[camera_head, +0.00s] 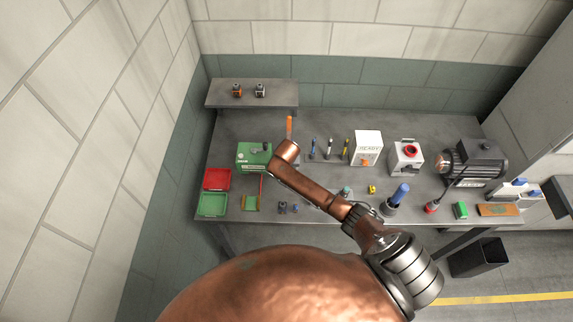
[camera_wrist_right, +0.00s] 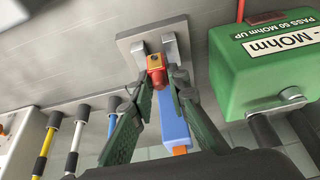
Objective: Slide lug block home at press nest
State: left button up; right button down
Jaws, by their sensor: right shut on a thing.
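In the right wrist view, a small orange block with a yellow top (camera_wrist_right: 155,66), which looks like the lug block, sits at the tips of my right gripper (camera_wrist_right: 164,84). The dark green fingers are closed in on its sides. The block is at the opening between two upright metal guides of a grey plate, apparently the press nest (camera_wrist_right: 132,42). Whether it touches the back of the nest is hidden. In the head view my right wrist hides the gripper and block. My left gripper is not in view.
A green tester (camera_head: 253,155) stands close beside my right wrist; it also shows in the right wrist view (camera_wrist_right: 262,75). Several screwdrivers (camera_head: 329,148) and a white READY box (camera_head: 367,146) stand to the right. Red (camera_head: 217,179) and green (camera_head: 212,205) bins lie at the left.

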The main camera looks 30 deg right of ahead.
jog(key=shift+r+p, duration=0.1)
jog(key=shift+p, duration=0.25)
jog(key=shift+f, duration=1)
jog(key=c, duration=1.8)
grip_release()
jog(key=shift+o, duration=0.2)
